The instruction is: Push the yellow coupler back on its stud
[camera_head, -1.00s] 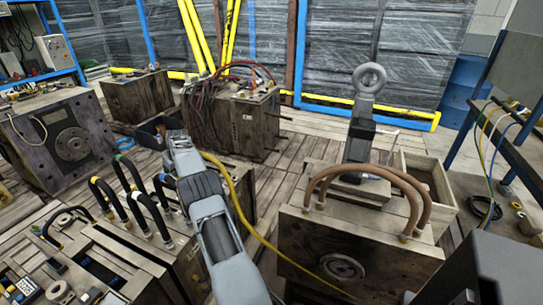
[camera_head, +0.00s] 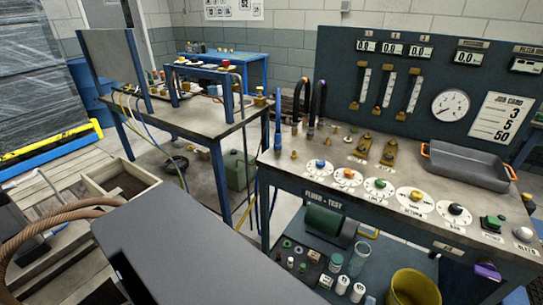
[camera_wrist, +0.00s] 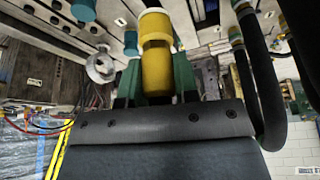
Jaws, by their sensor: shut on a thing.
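The yellow coupler (camera_wrist: 157,68) stands in the middle of the wrist view, with a paler yellow collar at its upper end in the picture. My gripper (camera_wrist: 157,82) has its green fingers on either side of the coupler and is shut on it. The coupler's upper end is close to the grey mould surface (camera_wrist: 190,8). Its stud cannot be made out, so I cannot tell whether the two touch. Neither coupler nor gripper shows in the head view.
Teal couplers (camera_wrist: 130,43) and a looping black hose (camera_wrist: 258,75) are close by my gripper. A silver ring (camera_wrist: 101,67) is to its left. The head view shows a flush-test bench (camera_head: 330,172), a wooden crate (camera_head: 121,180) and a blue-legged table (camera_head: 190,118).

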